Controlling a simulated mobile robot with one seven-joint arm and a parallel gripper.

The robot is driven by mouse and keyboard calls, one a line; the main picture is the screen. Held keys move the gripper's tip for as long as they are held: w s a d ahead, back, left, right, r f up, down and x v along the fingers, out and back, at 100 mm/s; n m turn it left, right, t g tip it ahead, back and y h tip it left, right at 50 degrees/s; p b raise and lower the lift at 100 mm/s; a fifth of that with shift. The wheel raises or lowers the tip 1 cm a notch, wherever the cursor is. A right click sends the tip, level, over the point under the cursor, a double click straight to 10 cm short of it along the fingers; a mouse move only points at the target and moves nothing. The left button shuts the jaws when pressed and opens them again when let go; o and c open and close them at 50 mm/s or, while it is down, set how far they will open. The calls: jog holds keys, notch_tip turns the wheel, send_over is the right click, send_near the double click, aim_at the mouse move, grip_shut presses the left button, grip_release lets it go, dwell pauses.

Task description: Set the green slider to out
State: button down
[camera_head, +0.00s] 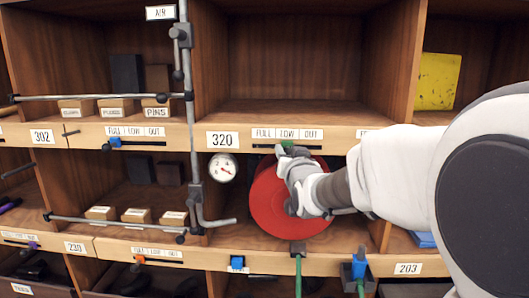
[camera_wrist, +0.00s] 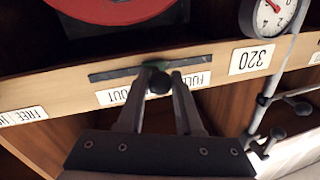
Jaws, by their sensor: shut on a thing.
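The green slider (camera_head: 287,145) sits in a dark slot on the wooden shelf edge by the 320 label (camera_head: 222,139). FULL, LOW and OUT labels (camera_head: 287,133) lie above the slot in the head view. My gripper (camera_head: 285,156) is at the slider from the front. In the wrist view, which is upside down, the green slider (camera_wrist: 156,65) shows behind a dark round knob, and my gripper's fingers (camera_wrist: 159,78) are shut on it from both sides. It stands about mid-slot, between FULL and OUT (camera_wrist: 119,95); the LOW label is hidden there.
A red flanged roll (camera_head: 275,205) fills the compartment below the slot. A gauge (camera_head: 222,167) and a grey vertical pipe (camera_head: 193,110) stand to the left. Blue (camera_head: 116,142) and orange (camera_head: 139,261) sliders are on other shelf edges. The compartment above is empty.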

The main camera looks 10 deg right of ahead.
dwell(0.5)
jog(key=shift+d+f+b, duration=0.1)
jog(key=shift+d+b, duration=0.15)
jog(key=shift+b, duration=0.1)
jog(key=d+b, duration=0.1)
jog(key=d, duration=0.1)
jog(key=s+d+b, duration=0.1)
jog(key=d, duration=0.2)
jog(key=shift+s+d, duration=0.1)
jog(key=shift+d, duration=0.35)
jog(key=c, duration=0.6)
grip_release()
jog(key=shift+d, duration=0.1)
